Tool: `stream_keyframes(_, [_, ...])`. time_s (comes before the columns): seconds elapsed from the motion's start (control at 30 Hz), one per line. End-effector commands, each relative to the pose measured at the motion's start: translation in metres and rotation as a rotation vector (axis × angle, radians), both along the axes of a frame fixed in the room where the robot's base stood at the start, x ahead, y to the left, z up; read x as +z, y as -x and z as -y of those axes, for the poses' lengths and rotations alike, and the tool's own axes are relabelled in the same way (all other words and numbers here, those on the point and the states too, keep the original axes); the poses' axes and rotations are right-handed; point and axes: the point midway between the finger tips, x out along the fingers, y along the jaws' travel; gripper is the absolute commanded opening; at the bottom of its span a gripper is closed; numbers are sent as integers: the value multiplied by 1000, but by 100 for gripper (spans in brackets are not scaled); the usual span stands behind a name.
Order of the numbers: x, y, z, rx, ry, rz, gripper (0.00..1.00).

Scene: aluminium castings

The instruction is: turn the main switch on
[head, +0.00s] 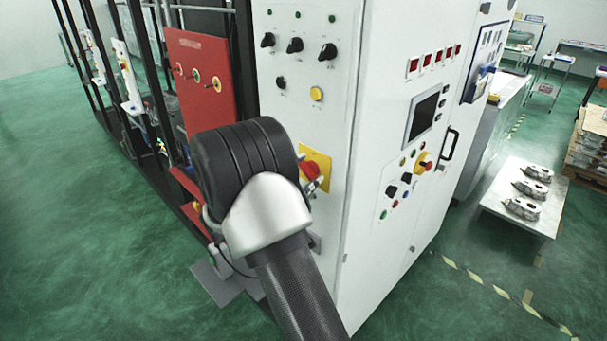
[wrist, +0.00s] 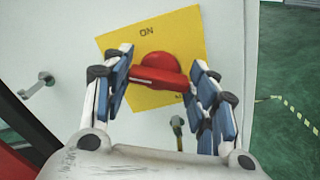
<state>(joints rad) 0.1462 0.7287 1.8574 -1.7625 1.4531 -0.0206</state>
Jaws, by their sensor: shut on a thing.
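The main switch is a red rotary handle (wrist: 157,79) on a yellow plate (wrist: 185,32) marked "ON" at its upper edge. In the wrist view the handle lies roughly crosswise, slightly tilted. My gripper (wrist: 161,70) has one blue-padded finger at each end of the handle and is shut on it. In the head view the red handle (head: 309,169) and yellow plate (head: 321,158) show just right of my dark wrist, which hides part of them. My gripper is mostly hidden there.
The white cabinet (head: 345,80) carries black knobs, a yellow button (head: 316,93) and a screen (head: 422,116). A red panel (head: 202,75) stands left of it. In the wrist view a small metal key-like part (wrist: 178,128) sits below the plate. A table (head: 515,200) with castings stands at right.

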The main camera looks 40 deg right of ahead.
Motion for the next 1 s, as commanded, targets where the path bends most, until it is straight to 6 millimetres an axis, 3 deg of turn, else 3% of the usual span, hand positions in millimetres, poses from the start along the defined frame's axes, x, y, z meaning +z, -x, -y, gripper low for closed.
stream_keyframes(0.17, [0,0,0,0,0,0,29])
stream_keyframes(0.57, [-3,0,0,1,-6,86,29])
stream_keyframes(1.0, [-9,2,0,0,-34,457,29])
